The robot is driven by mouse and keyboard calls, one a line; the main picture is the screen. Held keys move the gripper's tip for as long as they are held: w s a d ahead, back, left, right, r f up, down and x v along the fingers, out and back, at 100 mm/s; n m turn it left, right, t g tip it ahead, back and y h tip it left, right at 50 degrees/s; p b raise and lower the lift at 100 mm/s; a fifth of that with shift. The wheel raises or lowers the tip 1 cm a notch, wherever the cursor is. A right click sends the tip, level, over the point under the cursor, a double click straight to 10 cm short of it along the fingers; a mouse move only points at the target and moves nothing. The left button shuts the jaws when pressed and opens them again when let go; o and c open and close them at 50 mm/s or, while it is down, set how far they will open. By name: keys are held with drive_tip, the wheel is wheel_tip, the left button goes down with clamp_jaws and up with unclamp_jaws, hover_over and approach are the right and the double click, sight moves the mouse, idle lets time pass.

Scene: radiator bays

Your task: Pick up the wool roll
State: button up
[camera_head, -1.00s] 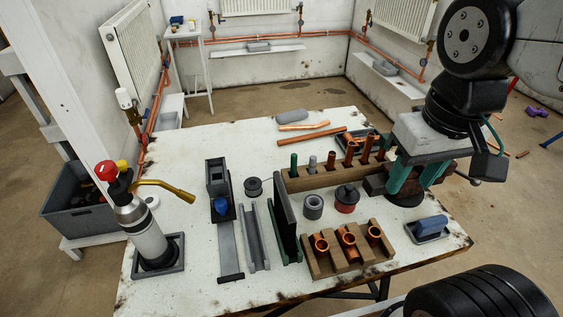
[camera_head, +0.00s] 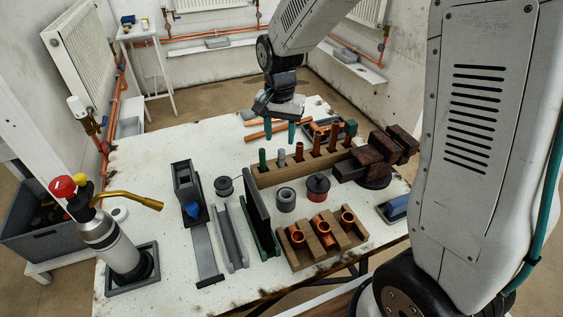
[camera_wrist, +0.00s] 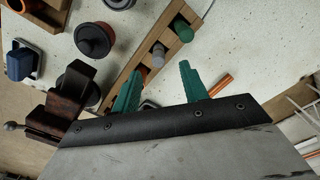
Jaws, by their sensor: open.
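A grey, rounded roll (camera_head: 248,114), which looks like the wool roll, lies at the back of the white table. My gripper partly hides it in the head view, and I cannot make it out in the wrist view. My gripper (camera_head: 280,138) points down above the back of the table, just right of the roll and in front of it. In the wrist view its green fingers (camera_wrist: 160,78) are apart with nothing between them.
A wooden rack (camera_head: 274,180) with upright pipes and tools stands in front of my gripper. A vise (camera_head: 385,160) is to the right. Copper pipes (camera_head: 264,134) lie near the roll. A torch (camera_head: 112,243) stands at the left. The back left tabletop is clear.

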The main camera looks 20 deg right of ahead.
sight(281, 150)
drive_tip(key=f, duration=0.8)
drive_tip(key=shift+d, duration=0.2)
drive_tip(key=shift+c, duration=0.3)
clamp_jaws()
